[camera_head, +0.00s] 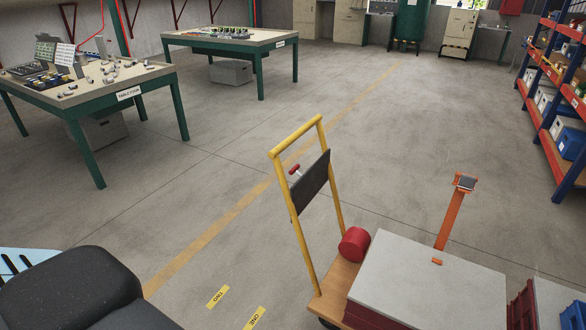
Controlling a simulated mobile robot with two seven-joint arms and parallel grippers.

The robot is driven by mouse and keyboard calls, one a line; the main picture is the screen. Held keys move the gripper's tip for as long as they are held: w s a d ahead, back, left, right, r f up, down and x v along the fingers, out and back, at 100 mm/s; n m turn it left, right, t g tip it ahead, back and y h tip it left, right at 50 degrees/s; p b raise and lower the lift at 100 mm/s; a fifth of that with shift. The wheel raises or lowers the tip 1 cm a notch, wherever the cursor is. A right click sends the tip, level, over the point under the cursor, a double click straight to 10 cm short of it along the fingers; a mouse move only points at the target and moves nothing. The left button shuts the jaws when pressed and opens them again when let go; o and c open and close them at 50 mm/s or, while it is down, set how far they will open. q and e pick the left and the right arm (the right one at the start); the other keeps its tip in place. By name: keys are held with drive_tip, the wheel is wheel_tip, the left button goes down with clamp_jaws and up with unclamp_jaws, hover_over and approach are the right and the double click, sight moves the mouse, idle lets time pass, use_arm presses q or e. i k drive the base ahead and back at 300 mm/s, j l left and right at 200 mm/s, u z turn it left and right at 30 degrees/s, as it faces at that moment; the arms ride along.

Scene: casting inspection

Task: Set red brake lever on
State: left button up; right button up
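A small red lever (295,169) with a knob-like end sticks out beside a dark panel (313,185) on a yellow-handled trolley (297,139). The panel hangs between the trolley's two yellow uprights, below the top bar. I cannot tell from this view which position the lever is in. Neither of my grippers shows in the head view. Dark rounded parts that look like my own body fill the lower left corner.
The trolley's wooden deck (335,285) carries a red cylinder (354,244). A grey-topped red box (430,275) and an orange post (450,220) stand to its right. Two green-legged tables (140,75) (262,42) stand at the left; shelves (545,105) at the right. Floor left of the trolley is clear.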

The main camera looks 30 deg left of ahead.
sight(294, 170)
drive_tip(key=i+j+z, duration=0.3)
drive_tip(key=j, duration=0.65)
drive_tip(key=i+j+z, duration=0.25)
drive_tip(key=j, duration=0.7)
drive_tip(key=i+j+z, duration=0.3)
drive_tip(key=j, duration=0.75)
drive_tip(key=j+z, duration=0.3)
drive_tip(key=j, duration=0.7)
drive_tip(key=k, duration=0.05)
